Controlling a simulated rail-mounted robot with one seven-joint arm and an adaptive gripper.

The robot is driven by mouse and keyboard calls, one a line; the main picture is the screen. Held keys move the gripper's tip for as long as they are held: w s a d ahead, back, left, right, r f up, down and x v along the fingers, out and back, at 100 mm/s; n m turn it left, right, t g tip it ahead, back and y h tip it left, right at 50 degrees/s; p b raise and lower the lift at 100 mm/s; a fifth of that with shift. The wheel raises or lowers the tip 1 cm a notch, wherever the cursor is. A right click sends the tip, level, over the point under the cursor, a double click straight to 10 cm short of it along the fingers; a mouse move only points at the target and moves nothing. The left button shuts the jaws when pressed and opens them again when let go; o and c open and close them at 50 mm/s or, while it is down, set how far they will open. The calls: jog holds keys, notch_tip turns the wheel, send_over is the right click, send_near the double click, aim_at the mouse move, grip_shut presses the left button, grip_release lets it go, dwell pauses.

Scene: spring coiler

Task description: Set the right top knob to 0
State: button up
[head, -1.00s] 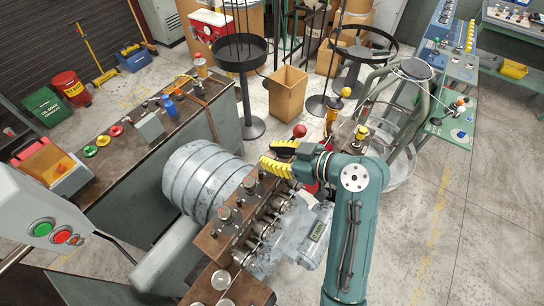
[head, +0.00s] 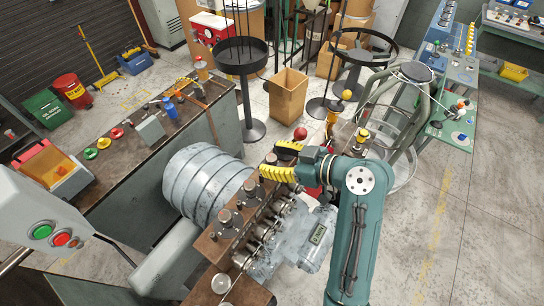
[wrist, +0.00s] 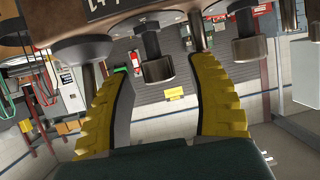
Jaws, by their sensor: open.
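The coiler's brown top bar (head: 203,247) carries several round metal knobs, including a near one (head: 222,283), one in the middle (head: 225,217) and one farther along (head: 249,188). I cannot tell which is the right top knob, and no dial numbers are readable. My gripper (head: 268,164) is at the bar's far end, its yellow finger pads apart and nothing seen between them. In the wrist view my gripper (wrist: 162,70) is open under the brown bar edge (wrist: 190,14). A dark-shanked knob (wrist: 153,62) shows between the fingers; another (wrist: 247,42) is right of them.
A ribbed grey drum (head: 203,180) lies left of the bar. A red ball-topped lever (head: 300,134) stands just beyond my gripper. A workbench (head: 120,160) stands at the left.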

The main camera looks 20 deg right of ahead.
jog(key=v, duration=1.1)
jog(key=shift+s, duration=0.15)
jog(key=shift+d+f, duration=0.1)
